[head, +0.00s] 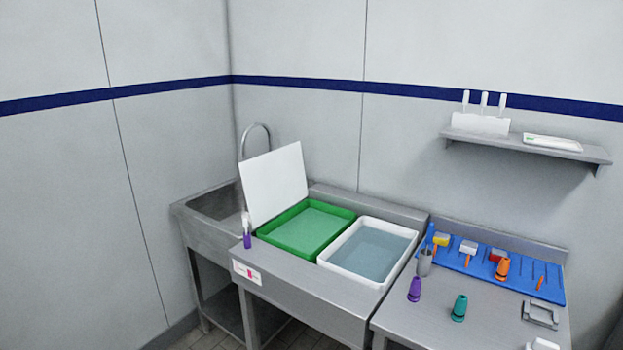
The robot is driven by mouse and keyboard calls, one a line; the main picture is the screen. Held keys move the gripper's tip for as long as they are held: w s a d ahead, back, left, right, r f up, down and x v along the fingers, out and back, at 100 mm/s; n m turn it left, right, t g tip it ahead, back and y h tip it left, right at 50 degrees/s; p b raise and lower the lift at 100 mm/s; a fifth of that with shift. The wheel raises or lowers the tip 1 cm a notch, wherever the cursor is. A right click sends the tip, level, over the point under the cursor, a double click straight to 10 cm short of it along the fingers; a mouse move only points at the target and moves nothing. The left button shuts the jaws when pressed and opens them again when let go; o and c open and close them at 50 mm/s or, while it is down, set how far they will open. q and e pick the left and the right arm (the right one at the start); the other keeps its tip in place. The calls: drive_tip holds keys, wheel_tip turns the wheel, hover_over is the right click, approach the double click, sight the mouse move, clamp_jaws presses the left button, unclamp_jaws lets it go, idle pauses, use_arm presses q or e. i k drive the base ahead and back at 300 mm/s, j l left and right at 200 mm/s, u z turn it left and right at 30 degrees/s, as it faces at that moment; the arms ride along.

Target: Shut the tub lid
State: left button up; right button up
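The lid, a flat white panel (273,185), stands raised and tilted back in the head view, along the left side of a green tub (268,237). The green tub is uncovered and shows a pale green inside. A white tub (327,259) with grey-blue contents, which look like liquid, sits to its right and is also uncovered. I cannot tell how the lid joins the green tub. Neither of my grippers shows in this view.
A small purple and white object (247,238) stands at the green tub's front left. A sink (213,212) with a tall tap lies behind the lid. The right-hand table holds a blue tool mat (468,262), a purple cone (414,290) and a teal cone (459,308).

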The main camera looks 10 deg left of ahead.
sight(275, 182)
drive_tip(key=i+j+z, duration=0.1)
drive_tip(key=j+z, duration=0.2)
drive_tip(key=i+j+z, duration=0.1)
drive_tip(key=j+z, duration=0.9)
drive_tip(key=j, duration=2.8)
